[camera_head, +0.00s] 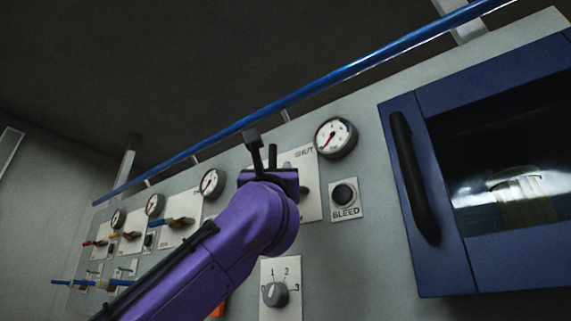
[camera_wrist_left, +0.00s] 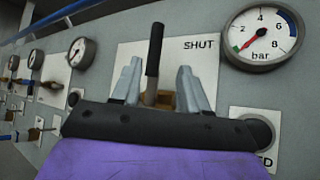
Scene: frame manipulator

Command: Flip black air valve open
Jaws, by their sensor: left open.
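The black air valve handle (camera_wrist_left: 154,50) points nearly straight up in the left wrist view, on a pale plate (camera_wrist_left: 205,56) marked SHUT. Its lower part is brass-coloured. My left gripper (camera_wrist_left: 160,72) is open, with one grey finger on each side of the handle's lower part. I cannot tell whether either finger touches it. In the head view my purple left arm reaches up to the same plate (camera_head: 312,205), and the left gripper (camera_head: 263,150) covers much of the valve. My right gripper is not in view.
A round pressure gauge (camera_head: 336,138) is above right of the plate, with a BLEED button (camera_head: 345,196) below it. A rotary switch (camera_head: 275,294) sits lower down. A blue door with a black handle (camera_head: 414,180) is at right. More valves and gauges line the left.

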